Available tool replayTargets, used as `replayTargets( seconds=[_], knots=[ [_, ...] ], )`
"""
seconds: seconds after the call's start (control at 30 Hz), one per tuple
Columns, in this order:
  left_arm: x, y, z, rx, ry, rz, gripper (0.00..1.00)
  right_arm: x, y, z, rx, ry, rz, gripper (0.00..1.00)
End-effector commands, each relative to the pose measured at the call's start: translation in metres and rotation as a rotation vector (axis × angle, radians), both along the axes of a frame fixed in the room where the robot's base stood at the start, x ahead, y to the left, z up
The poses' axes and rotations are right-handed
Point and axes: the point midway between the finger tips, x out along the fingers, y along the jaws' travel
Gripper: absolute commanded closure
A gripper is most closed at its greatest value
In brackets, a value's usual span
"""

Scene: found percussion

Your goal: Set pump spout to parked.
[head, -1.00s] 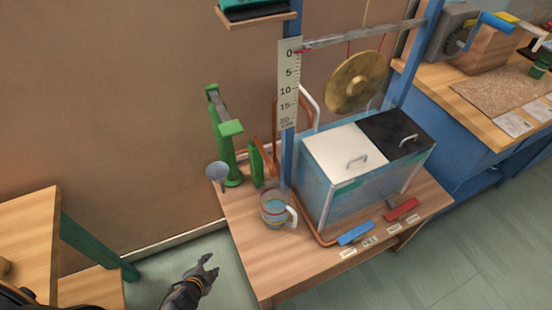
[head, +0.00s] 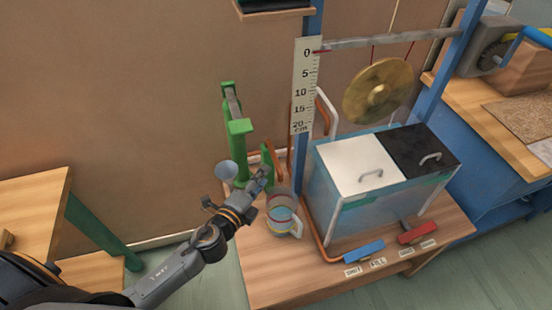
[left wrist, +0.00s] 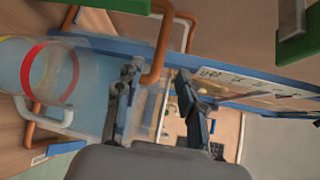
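The green pump (head: 239,140) stands upright at the left of the wooden table. A small grey funnel (head: 226,171) is beside its base. A copper-coloured bent pipe (head: 276,158) rises beside a short green post; it also seems to show in the left wrist view (left wrist: 161,48). I cannot tell for sure which part is the spout or how it is set. My left gripper (head: 264,176) is at the pump's foot, near the jug, partly hiding this area. In the left wrist view its fingers (left wrist: 160,103) are apart with nothing clearly between them. My right gripper is not in view.
A clear jug with coloured rings (head: 282,214) stands just right of my left gripper. A tank with white and black lids (head: 352,205), an upright scale (head: 303,90) and a hanging gong (head: 378,90) are further right. Blue (head: 357,252) and red (head: 417,232) handles lie in front.

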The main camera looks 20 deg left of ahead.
Motion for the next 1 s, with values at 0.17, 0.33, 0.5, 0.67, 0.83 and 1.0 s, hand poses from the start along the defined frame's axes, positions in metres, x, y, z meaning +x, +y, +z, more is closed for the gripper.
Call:
replayTargets(
  seconds=[0.17, 0.33, 0.5, 0.67, 0.83, 1.0],
  knots=[
    [0.037, -0.007, -0.003, -0.002, -0.002, 0.001, 0.61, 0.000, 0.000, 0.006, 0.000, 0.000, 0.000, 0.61],
    [0.065, -0.012, -0.008, -0.001, -0.001, 0.001, 0.61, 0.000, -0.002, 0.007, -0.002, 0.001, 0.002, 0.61],
    [0.080, -0.015, -0.012, -0.003, 0.001, 0.002, 0.61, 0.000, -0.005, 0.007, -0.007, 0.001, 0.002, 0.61],
    [0.084, -0.016, -0.012, -0.003, 0.002, 0.001, 0.61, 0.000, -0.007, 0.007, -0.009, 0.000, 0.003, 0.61],
    [0.084, -0.015, -0.012, -0.002, 0.001, 0.000, 0.61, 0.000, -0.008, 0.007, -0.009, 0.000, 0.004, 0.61],
    [0.084, -0.015, -0.012, -0.002, 0.001, 0.000, 0.89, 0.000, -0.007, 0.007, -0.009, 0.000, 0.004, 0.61]
  ],
)
